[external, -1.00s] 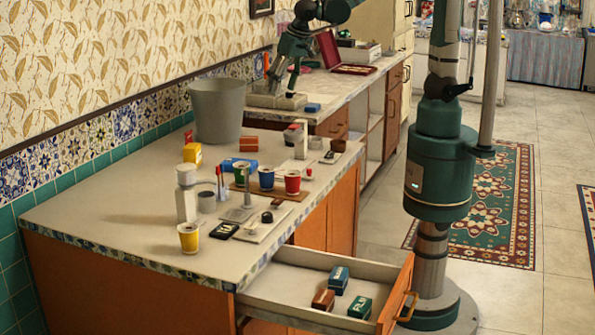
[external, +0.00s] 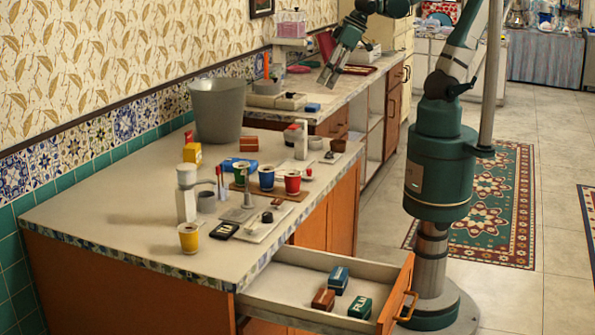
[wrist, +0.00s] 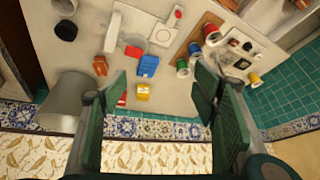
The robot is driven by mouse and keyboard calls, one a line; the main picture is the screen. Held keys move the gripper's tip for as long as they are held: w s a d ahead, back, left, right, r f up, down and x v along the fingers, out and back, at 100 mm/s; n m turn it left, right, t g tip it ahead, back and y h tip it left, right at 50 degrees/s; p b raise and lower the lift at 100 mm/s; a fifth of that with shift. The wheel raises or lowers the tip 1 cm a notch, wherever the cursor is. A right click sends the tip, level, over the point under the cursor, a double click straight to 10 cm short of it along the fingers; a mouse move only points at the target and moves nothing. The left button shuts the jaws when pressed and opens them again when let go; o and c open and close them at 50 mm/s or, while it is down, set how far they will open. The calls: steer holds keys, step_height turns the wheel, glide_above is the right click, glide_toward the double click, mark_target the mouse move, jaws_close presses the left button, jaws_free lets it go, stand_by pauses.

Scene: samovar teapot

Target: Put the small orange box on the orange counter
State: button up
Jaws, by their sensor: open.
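A small orange box (external: 249,143) lies on the near counter (external: 130,215), which has orange sides, beside a blue box (external: 240,164). In the wrist view the orange box (wrist: 100,66) is left of the blue box (wrist: 148,66). Another orange-brown box (external: 323,299) lies in the open drawer (external: 290,285) with two green-blue boxes. My gripper (external: 329,80) is over the far counter (external: 345,92), away from these boxes. In the wrist view the fingers of my gripper (wrist: 159,80) are spread, with nothing held between them.
A grey bin (external: 217,110) stands at the back of the near counter. A yellow box (external: 192,152), several cups and small items crowd its middle. An upright orange item (external: 266,66) stands on the far counter. The near counter's left front is clear.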

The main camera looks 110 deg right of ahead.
steer(key=s+a+n+t+y, duration=0.1)
steer(key=s+a+n, duration=0.3)
steer(key=s+a, duration=0.1)
steer(key=shift+s+f+t, duration=0.35)
steer(key=shift+s+t, duration=0.05)
steer(key=shift+s, duration=0.25)
steer(key=shift+o, duration=0.3)
